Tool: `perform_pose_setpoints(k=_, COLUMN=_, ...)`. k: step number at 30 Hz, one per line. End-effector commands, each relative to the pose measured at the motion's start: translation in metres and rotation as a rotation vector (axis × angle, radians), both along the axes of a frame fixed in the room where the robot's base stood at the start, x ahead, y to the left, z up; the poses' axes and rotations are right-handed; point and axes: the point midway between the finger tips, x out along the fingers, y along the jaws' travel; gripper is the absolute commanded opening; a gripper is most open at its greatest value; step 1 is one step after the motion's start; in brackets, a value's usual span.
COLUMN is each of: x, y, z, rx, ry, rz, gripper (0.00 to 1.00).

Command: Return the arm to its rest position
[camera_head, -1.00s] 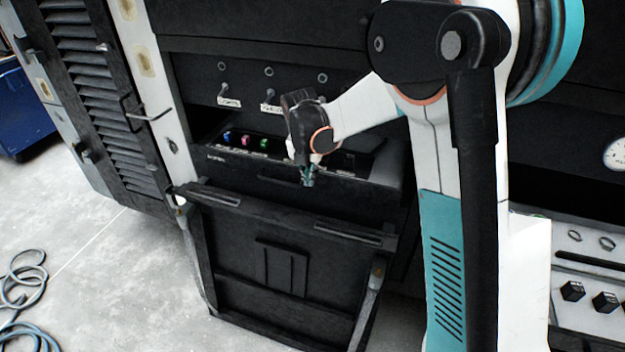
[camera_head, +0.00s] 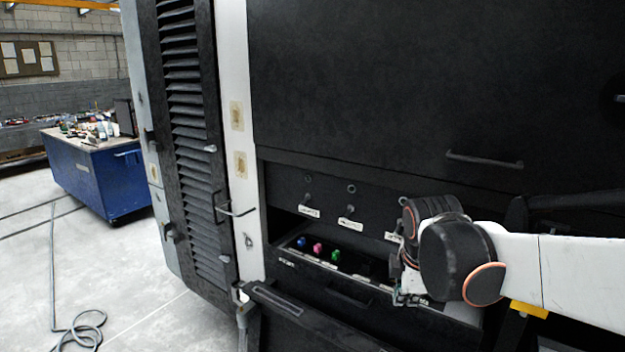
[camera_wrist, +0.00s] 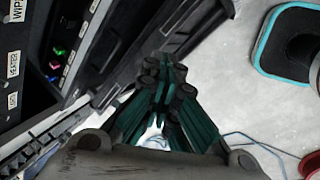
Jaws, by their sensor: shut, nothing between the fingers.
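My arm (camera_head: 565,275) reaches in from the right in the head view, in front of the black cabinet. My gripper (camera_head: 402,298) hangs at its end, close to the open drawer and partly hidden by my wrist. In the wrist view my gripper (camera_wrist: 165,75) has its green and black fingers together, with nothing held between them. The drawer (camera_head: 350,285) holds blue, pink and green knobs to the left of my gripper. I cannot tell whether the gripper touches the drawer.
A lowered flap (camera_head: 290,310) lies below the drawer. Labelled switches (camera_head: 348,210) sit above it. A louvred panel (camera_head: 188,130) stands to the left. A blue workbench (camera_head: 98,180) is farther off. A hose (camera_head: 80,330) lies on the open grey floor.

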Motion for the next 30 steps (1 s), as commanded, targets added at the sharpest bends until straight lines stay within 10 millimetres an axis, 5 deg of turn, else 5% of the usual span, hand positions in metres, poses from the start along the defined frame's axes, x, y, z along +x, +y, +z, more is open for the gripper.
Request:
perform_pose_setpoints(k=9, x=-0.084, y=-0.005, z=0.021, rx=0.277, ry=-0.126, rz=-0.533, gripper=0.00)
perform_pose_setpoints(k=18, x=-0.151, y=-0.006, z=0.014, rx=0.575, ry=-0.213, rz=-1.011, gripper=0.00)
perform_pose_setpoints(k=30, x=-0.180, y=-0.006, z=0.003, rx=0.753, ry=-0.245, rz=-1.269, gripper=0.00)
